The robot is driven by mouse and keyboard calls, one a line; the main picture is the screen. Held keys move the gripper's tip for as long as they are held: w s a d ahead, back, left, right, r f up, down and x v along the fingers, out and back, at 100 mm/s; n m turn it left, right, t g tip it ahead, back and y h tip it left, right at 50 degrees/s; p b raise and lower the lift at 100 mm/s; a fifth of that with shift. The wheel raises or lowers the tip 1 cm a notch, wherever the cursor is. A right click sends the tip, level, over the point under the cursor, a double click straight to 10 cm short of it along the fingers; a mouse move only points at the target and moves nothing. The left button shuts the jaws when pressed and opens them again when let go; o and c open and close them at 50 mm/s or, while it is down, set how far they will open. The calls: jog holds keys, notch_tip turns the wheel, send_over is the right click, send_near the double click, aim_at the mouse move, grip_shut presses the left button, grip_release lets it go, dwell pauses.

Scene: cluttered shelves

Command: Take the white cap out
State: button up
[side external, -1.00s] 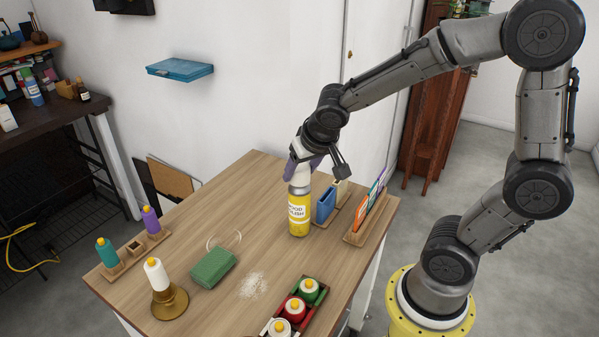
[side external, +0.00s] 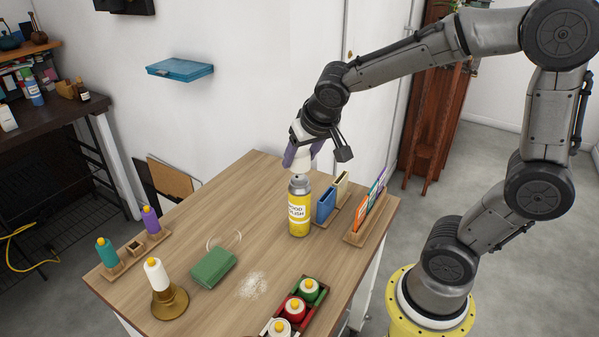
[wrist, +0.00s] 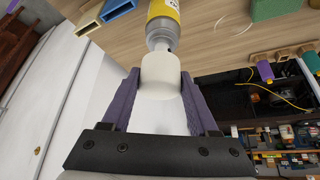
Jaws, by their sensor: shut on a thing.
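The white cap (wrist: 161,76) is between my gripper's purple fingers (wrist: 158,98) in the wrist view. My gripper (side external: 303,153) is shut on the cap, which also shows in the side view (side external: 303,161). It is held above the yellow wood polish can (side external: 299,211). The can stands upright on the table, and its grey top with a small nozzle shows below the cap. In the wrist view the can (wrist: 163,12) is just beyond the cap.
Close right of the can are a blue holder (side external: 326,204) and a rack of coloured cards (side external: 372,199). A green block (side external: 212,267), a white bottle on a brown stand (side external: 156,275) and a tray of capped bottles (side external: 309,291) are nearer the front. White powder (side external: 253,285) lies between.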

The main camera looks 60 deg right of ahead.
jog(key=shift+r, duration=1.55)
